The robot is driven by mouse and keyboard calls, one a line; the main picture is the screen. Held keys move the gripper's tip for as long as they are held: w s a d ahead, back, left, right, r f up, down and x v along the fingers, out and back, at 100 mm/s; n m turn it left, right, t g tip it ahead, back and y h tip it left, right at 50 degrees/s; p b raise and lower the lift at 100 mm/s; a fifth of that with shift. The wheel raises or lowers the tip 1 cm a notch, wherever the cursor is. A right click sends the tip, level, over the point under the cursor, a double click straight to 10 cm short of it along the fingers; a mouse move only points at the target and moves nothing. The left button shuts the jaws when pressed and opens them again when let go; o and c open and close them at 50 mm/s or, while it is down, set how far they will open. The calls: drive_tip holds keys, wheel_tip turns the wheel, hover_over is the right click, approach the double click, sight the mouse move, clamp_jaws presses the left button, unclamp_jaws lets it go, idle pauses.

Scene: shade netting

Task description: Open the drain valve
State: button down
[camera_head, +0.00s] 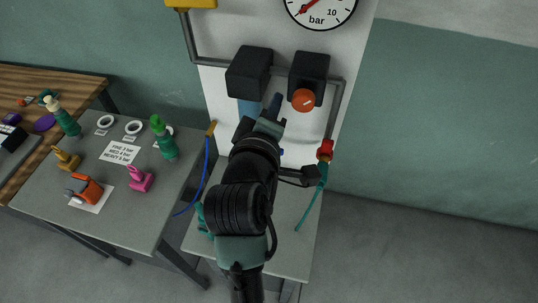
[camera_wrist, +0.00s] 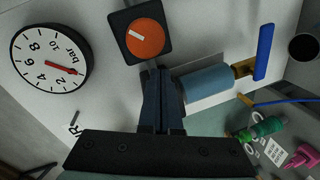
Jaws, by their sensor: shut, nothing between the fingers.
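A blue lever (camera_wrist: 264,52) on a brass fitting (camera_wrist: 243,67) at the end of a blue bowl (camera_wrist: 208,86) looks like the drain valve. The lever lies roughly crosswise to the bowl's axis. In the head view the bowl (camera_head: 249,108) hangs below a black block, and my arm hides most of the lever; a small blue bit (camera_head: 281,151) shows. My gripper (camera_head: 275,101) is shut and empty in front of the panel, right of the bowl. In the wrist view its fingers (camera_wrist: 161,74) are together, apart from the lever.
Black blocks (camera_head: 250,72) and an orange knob (camera_head: 303,99) with a white mark are close to my gripper. A pressure gauge (camera_head: 320,6) is above. A red fitting (camera_head: 325,150) with a green hose is right. A side table (camera_head: 115,205) holds bottles and tools.

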drive_tip(key=s+a+f+n, duration=0.1)
drive_tip(key=s+f+n, duration=0.2)
drive_tip(key=f+n, duration=0.7)
drive_tip(key=s+a+f+n+g+p, duration=0.1)
drive_tip(key=s+f+n, duration=0.3)
drive_tip(key=f+n, duration=0.6)
drive_tip(key=shift+s+a+f+n, duration=0.15)
drive_tip(key=shift+s+a+n, duration=0.1)
drive_tip(key=shift+a+n, duration=0.55)
drive_tip(key=shift+d+p, duration=0.1)
drive_tip(key=shift+p, duration=0.2)
drive_tip(key=x, duration=1)
wheel_tip(320, 180, up, 4)
drive_tip(key=shift+s+f+p, duration=0.1)
drive_tip(key=shift+f+p, duration=0.05)
drive_tip(key=shift+p, duration=1.05)
drive_tip(key=shift+n+g, duration=0.3)
